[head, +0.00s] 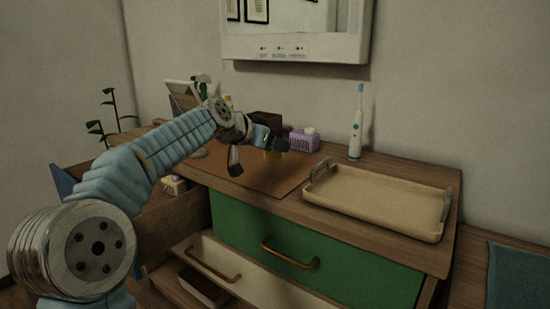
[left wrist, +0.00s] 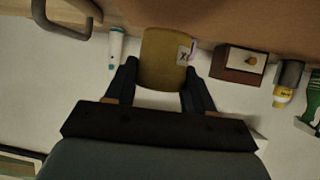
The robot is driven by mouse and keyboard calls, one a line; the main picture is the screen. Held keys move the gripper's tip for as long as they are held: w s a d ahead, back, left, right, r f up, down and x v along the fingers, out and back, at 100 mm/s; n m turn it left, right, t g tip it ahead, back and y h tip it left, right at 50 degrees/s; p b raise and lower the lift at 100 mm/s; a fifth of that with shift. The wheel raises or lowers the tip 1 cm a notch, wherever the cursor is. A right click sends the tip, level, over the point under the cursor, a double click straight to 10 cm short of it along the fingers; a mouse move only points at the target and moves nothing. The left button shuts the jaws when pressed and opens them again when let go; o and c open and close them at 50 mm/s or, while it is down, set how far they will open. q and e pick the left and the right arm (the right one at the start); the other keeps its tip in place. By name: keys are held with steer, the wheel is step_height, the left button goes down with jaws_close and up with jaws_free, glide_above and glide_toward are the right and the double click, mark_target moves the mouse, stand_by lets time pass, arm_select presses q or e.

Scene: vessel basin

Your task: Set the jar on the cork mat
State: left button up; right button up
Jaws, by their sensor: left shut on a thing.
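The jar (left wrist: 164,62) is amber-yellow with a small white label. In the left wrist view it sits between the two dark fingers of my left gripper (left wrist: 160,88), which is shut on it. The cork mat (head: 258,178) is a flat orange-brown sheet on the dresser, below the gripper. Whether the jar's base touches the mat is hard to tell. My right gripper is in neither view.
A beige tray (head: 385,203) with metal handles lies to the right of the mat. An electric toothbrush (head: 356,130) stands behind it. A purple basket (head: 303,141) and a dark brown box (head: 266,121) stand at the back. A green spray bottle (left wrist: 314,108) is near the box. Drawers below are open.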

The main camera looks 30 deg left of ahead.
mark_target(275, 157)
arm_select(q)
steer(key=shift+w+f, duration=0.2)
steer(key=shift+f, duration=0.05)
steer(key=shift+w+d+f, duration=0.1)
steer(key=shift+w+f, duration=0.1)
steer(key=shift+f, duration=0.8)
steer(key=shift+w+d+f, duration=0.1)
steer(key=shift+w+f, duration=0.05)
steer(key=shift+f, duration=0.85)
steer(key=shift+f+b, duration=0.15)
steer(key=shift+b, duration=0.2)
steer(key=o, duration=1.1)
steer(key=shift+r+p, duration=0.3)
steer(key=shift+p, duration=0.1)
steer(key=b+v, duration=0.2)
steer(key=v, duration=1)
steer(key=shift+f, duration=0.15)
